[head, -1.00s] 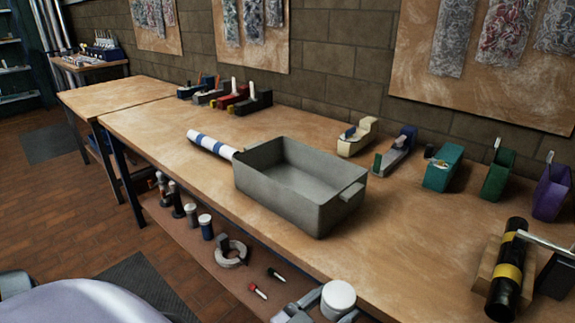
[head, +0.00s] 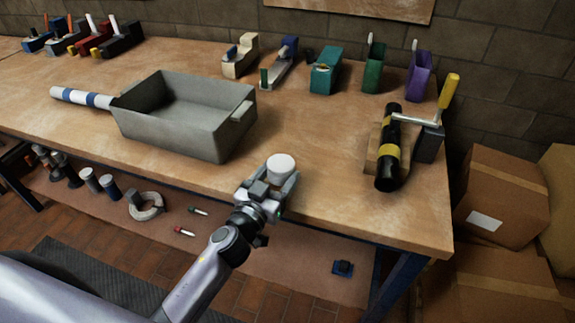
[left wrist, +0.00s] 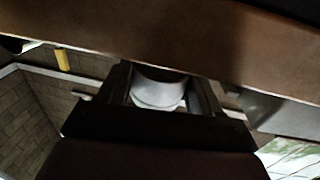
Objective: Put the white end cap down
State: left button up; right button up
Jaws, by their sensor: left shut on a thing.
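The white end cap (head: 281,167) is a short white cylinder between the fingers of my left gripper (head: 277,182), near the workbench's front edge in the head view. My left gripper is shut on it. The cap also shows between the dark fingers in the left wrist view (left wrist: 158,92). Whether the cap touches the bench top (head: 315,150) cannot be told. My right gripper is not in view.
A grey open bin (head: 185,135) stands left of the gripper, with a blue-and-white striped tube (head: 82,97) beside it. A black tube with yellow bands (head: 388,145) rests on a wooden block at right. Several coloured holders line the back. Bench between bin and black tube is clear.

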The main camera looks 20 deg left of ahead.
aim_at(287, 164)
pick_arm(q)
jog(key=shift+w+d, duration=0.15)
jog(key=shift+w, duration=0.45)
jog(key=w, duration=0.3)
jog(key=shift+w+d, duration=0.2)
jog(key=shift+d, duration=0.05)
jog(key=shift+w+d+f+b, duration=0.1)
jog(key=shift+w+f+b, duration=0.15)
jog(key=shift+f+b, duration=0.35)
jog(key=shift+f, duration=0.15)
